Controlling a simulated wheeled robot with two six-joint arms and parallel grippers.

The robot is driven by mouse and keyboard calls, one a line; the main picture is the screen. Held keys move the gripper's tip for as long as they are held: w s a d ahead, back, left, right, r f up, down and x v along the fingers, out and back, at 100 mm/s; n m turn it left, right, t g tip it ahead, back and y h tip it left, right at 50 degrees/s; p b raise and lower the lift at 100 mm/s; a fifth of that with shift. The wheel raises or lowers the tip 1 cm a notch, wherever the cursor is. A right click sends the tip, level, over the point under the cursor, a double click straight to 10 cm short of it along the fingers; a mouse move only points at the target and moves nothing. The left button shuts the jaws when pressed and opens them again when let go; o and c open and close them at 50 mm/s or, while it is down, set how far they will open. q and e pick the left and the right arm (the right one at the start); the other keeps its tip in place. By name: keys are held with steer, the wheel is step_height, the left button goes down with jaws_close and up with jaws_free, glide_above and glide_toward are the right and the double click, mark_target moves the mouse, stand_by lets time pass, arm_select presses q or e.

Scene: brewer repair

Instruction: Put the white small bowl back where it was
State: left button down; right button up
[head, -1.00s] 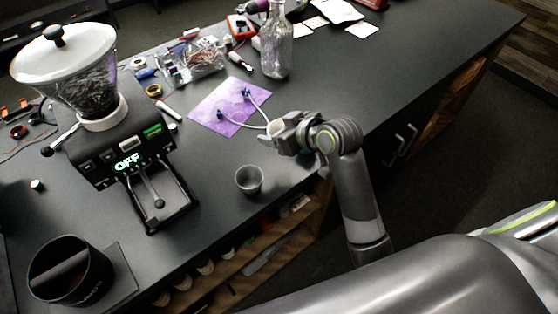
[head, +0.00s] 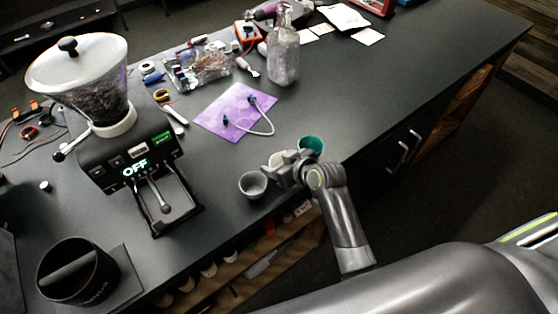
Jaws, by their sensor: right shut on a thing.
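My right gripper (head: 281,168) is over the front part of the counter, shut on the white small bowl (head: 274,160). Only a pale part of the bowl shows between the fingers; the rest is hidden by the gripper. I cannot tell whether the bowl touches the counter. A small grey cup (head: 253,186) stands upright just left of the gripper, near the counter's front edge. A teal cup (head: 312,145) shows just behind and right of the gripper, partly covered by it. My left gripper is not in view.
A purple sheet (head: 233,112) with a white tube lies behind the gripper, and a glass bottle (head: 284,60) stands farther back. The coffee grinder (head: 130,150) and a black knock box (head: 78,272) are at left. The counter (head: 385,95) is clear to the right.

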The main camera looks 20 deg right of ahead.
steer(key=o, duration=0.7)
steer(key=shift+f, duration=0.1)
steer(key=shift+o, duration=0.2)
steer(key=shift+r, duration=0.25)
steer(key=b+v, duration=0.1)
steer(key=v, duration=1.1)
steer(key=shift+f, duration=0.15)
